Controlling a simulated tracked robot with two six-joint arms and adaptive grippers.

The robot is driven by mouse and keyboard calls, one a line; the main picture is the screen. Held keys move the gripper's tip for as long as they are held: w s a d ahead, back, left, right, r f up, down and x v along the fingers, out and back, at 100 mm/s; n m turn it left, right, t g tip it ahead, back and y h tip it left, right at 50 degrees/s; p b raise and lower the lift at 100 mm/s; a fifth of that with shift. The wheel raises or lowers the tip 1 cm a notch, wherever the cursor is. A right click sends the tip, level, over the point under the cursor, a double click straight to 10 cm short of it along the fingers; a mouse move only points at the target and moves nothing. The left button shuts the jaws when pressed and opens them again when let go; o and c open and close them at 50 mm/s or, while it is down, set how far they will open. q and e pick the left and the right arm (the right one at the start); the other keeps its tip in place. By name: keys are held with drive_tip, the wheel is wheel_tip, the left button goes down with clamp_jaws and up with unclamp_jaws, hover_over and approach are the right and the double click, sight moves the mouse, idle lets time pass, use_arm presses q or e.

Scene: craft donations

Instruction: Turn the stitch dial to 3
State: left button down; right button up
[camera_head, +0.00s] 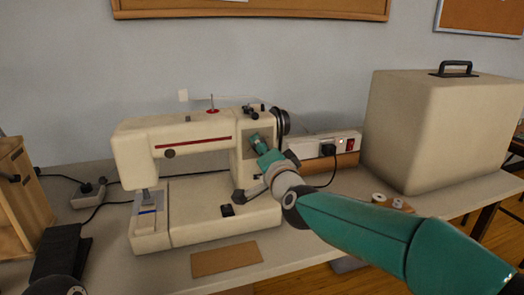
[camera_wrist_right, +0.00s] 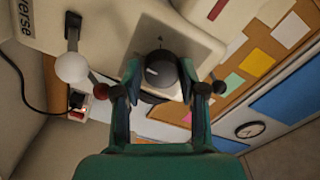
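The cream sewing machine (camera_head: 190,140) stands on the table in the head view. My right gripper (camera_head: 256,140) reaches the panel on its right-hand column and hides the dial there. In the right wrist view the stitch dial (camera_wrist_right: 160,72) is a dark round knob with a white mark, on a pale plate (camera_wrist_right: 193,48). The dial's numbers are not readable.
A lever with a pale ball end (camera_wrist_right: 72,67) sits beside the dial, near printed "verse" lettering. A brown card (camera_head: 226,258) lies in front.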

drive_tip(key=shift+o, duration=1.3)
drive_tip(key=v, duration=1.2)
drive_tip(key=shift+f, duration=0.1)
